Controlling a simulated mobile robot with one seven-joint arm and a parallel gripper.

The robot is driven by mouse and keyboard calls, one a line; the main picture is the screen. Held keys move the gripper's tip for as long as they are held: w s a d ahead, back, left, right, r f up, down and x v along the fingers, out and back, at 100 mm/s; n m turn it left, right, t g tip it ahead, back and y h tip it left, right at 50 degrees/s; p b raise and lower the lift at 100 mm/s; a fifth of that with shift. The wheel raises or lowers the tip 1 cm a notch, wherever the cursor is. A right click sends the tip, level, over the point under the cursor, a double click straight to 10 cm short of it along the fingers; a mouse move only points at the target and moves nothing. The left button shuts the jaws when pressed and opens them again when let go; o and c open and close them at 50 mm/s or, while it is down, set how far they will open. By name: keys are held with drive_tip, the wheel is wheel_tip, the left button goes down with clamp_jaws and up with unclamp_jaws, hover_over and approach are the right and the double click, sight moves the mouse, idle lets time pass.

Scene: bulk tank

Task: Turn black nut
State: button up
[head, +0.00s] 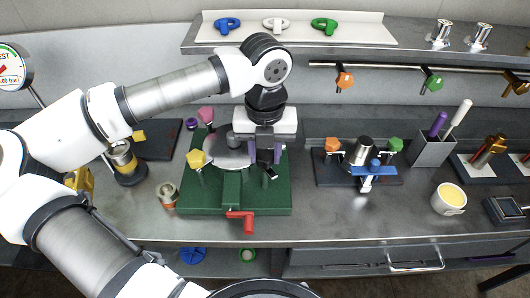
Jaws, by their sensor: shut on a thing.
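A green fixture (232,196) stands on the steel bench and carries a round grey metal plate or lid (222,152). A yellow nut (197,159) sits at its left front and a pink nut (205,114) at its left back, each on a bolt. My gripper (262,154) points down over the right side of the fixture and is shut on a dark part that I take for the black nut (266,168). The fingers hide most of that nut, and how it is seated cannot be told.
A red handle (241,222) sticks out at the fixture's front. A small brass-coloured fitting (167,194) stands left of it. To the right are a dark block (334,177) with orange, blue and green knobs, and a cup of yellow stuff (448,199). A shelf (360,42) runs above the back.

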drive_tip(key=m+b, duration=0.1)
drive_tip(key=b, duration=0.1)
drive_tip(key=m+b, duration=0.1)
drive_tip(key=shift+f+m+b, duration=0.3)
drive_tip(key=shift+m+b, duration=0.05)
drive_tip(key=shift+m, duration=0.05)
drive_tip(key=m+b, duration=0.3)
drive_tip(key=m, duration=0.1)
drive_tip(key=shift+r+m+b, duration=0.15)
drive_tip(key=shift+m+b, duration=0.15)
drive_tip(key=shift+b, duration=0.1)
drive_tip(key=m+b, duration=0.2)
drive_tip(key=m, duration=0.2)
drive_tip(key=shift+m, duration=0.3)
drive_tip(key=m+b, duration=0.2)
drive_tip(key=m, duration=0.2)
drive_tip(key=shift+w+r, duration=0.1)
drive_tip(key=m+b, duration=0.1)
drive_tip(key=m, duration=0.7)
drive_tip(key=shift+r+m, duration=0.1)
drive_tip(key=shift+m, duration=0.2)
drive_tip(key=m, duration=0.4)
drive_tip(key=shift+m, duration=2.1)
